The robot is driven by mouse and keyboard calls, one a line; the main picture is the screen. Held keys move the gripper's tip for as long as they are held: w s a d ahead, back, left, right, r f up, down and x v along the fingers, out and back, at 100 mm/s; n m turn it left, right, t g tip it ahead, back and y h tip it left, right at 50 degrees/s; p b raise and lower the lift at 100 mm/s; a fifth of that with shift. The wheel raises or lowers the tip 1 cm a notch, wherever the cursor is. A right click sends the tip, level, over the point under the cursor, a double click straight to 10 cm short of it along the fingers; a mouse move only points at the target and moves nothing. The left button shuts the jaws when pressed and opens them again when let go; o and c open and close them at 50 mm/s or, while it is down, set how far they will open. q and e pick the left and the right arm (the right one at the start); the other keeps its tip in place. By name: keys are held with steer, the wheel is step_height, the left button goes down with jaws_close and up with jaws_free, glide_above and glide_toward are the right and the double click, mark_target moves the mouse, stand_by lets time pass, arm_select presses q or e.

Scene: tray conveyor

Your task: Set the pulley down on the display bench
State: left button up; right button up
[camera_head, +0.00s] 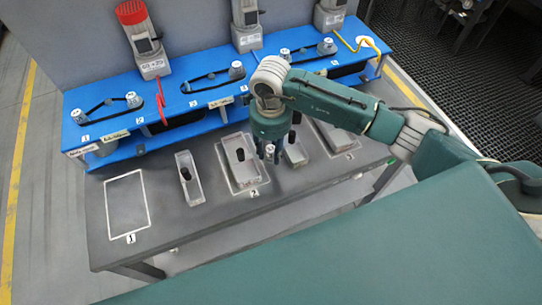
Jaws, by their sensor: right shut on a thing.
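My right gripper (270,152) points down over the dark grey bench (165,233), near the tray in the middle. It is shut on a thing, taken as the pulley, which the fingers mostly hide. I cannot tell whether it touches the bench. Light grey pulleys with black belts sit on the blue bench (150,93) behind, including one at the left (78,115). Which bench is the display bench I cannot tell from the picture. My left gripper is not in view.
Grey trays with dark upright pegs stand on the grey bench, one left of centre (196,191) and one nearer the gripper (231,180). A white-outlined rectangle (148,203) at the left is empty.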

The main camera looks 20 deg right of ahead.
mark_target(271, 165)
step_height(271, 165, down, 4)
steer(key=shift+f+p, duration=0.2)
steer(key=shift+p, duration=0.2)
steer(key=shift+f, duration=0.1)
steer(key=o, duration=0.9)
